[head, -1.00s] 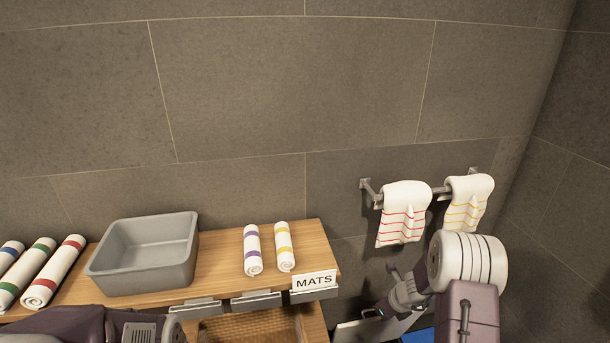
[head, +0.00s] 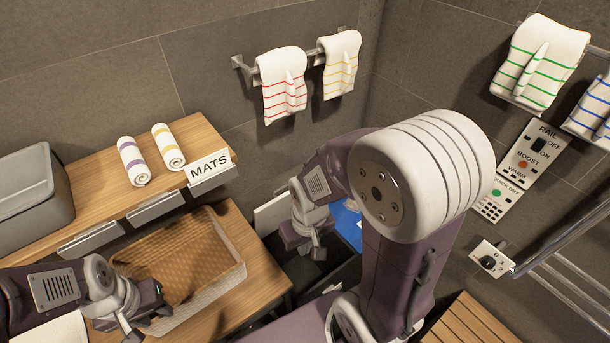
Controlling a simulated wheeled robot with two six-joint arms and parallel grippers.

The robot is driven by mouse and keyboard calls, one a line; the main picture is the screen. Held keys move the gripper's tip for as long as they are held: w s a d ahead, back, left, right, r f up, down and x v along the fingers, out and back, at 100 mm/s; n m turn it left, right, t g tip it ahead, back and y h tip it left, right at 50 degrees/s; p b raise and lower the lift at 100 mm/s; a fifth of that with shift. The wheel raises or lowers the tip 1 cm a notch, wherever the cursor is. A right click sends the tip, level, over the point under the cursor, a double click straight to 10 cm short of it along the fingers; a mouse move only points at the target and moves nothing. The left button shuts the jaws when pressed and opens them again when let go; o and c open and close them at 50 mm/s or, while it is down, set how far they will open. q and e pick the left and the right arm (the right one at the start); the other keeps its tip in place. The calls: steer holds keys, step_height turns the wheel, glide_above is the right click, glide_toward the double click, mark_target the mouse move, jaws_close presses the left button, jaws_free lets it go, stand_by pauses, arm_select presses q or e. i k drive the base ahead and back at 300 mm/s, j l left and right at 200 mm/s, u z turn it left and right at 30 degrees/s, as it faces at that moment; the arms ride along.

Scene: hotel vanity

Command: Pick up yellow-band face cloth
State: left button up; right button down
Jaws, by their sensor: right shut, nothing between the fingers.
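The yellow-band face cloth (head: 168,147) is a small white roll with yellow bands, lying on the upper wooden shelf (head: 90,160) beside a purple-band roll (head: 133,161). My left gripper (head: 142,322) is below and in front of that shelf, over the near edge of a woven basket, apart from the cloth; its finger gap is not clear. My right gripper (head: 308,243) is shut and empty, right of the shelves and well away from the cloth. My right arm's large white joint hides part of the area behind it.
A grey bin (head: 35,190) stands left on the shelf, with a MATS sign (head: 208,168) at its right end. Striped towels (head: 283,85) hang on wall rails. A control panel (head: 515,165) and metal rack are at right.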

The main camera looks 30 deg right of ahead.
mark_target(174, 159)
steer(key=k+z, duration=0.1)
steer(key=z, duration=0.3)
steer(key=k+l+z, duration=0.1)
steer(key=z, duration=0.3)
steer(key=l+z, duration=0.15)
steer(key=z, duration=0.25)
steer(key=u, duration=1.4)
steer(key=z, duration=1.05)
steer(key=k, duration=0.05)
